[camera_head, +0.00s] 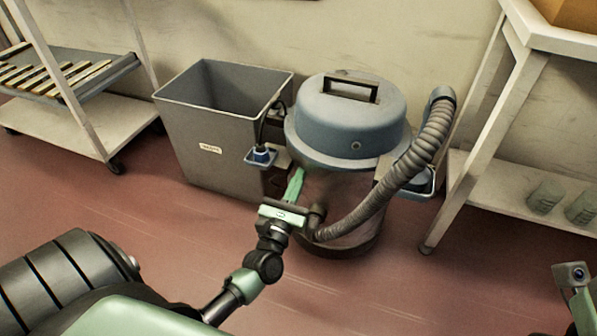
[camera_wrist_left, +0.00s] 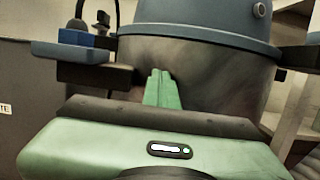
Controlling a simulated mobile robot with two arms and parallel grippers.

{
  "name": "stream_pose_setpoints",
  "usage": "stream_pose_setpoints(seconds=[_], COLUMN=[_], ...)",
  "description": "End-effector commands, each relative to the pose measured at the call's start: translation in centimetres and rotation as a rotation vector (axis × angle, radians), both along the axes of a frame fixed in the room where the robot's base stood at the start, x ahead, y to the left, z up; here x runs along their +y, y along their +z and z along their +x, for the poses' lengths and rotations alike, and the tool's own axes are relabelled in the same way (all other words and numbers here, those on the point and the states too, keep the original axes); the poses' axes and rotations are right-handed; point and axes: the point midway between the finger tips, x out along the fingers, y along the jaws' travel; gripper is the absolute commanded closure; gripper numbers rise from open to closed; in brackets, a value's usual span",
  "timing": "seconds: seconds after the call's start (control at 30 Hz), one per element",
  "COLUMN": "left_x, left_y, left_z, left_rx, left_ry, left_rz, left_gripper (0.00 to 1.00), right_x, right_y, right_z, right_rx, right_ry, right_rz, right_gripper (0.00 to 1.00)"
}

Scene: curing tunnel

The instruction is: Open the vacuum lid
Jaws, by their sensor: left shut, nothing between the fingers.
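The vacuum (camera_head: 335,200) stands on the floor against the wall. Its blue-grey domed lid (camera_head: 350,115) sits level on the drum and has a dark handle (camera_head: 350,88) on top. The lower edge of the lid also shows in the left wrist view (camera_wrist_left: 215,30). My left gripper (camera_head: 297,180) is shut and empty, in front of the drum and below the lid rim. In the left wrist view its green fingers (camera_wrist_left: 161,88) are together. A blue latch-like part (camera_head: 261,155) sticks out at the drum's left side. My right gripper (camera_head: 575,290) is only partly visible at the lower right edge.
A ribbed hose (camera_head: 415,155) curves down the vacuum's right side. A grey bin (camera_head: 215,125) stands close on the left. A wheeled rack (camera_head: 75,125) is at far left and a white table (camera_head: 490,130) at right. The red floor in front is open.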

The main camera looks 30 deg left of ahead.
Motion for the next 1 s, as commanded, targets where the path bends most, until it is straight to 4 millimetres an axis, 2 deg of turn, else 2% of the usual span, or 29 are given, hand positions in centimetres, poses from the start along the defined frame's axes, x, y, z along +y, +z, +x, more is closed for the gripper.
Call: stream_pose_setpoints(seconds=[0.03,0.23,1.0], left_x=[0.0,0.0,0.0], left_y=[1.5,3.5,4.5], left_z=[-0.2,-0.2,-0.2], left_rx=[-0.01,-0.008,0.006], left_ry=[0.003,0.001,0.002], left_rz=[-0.004,0.0,-0.002], left_gripper=[1.0,1.0,1.0], right_x=[0.0,0.0,0.0], right_y=[0.2,0.0,0.4], right_z=[0.0,0.1,0.5], right_rx=[0.001,0.011,0.035], right_ry=[0.0,0.0,0.001], right_rz=[0.001,0.002,-0.001], right_gripper=[1.0,1.0,1.0])
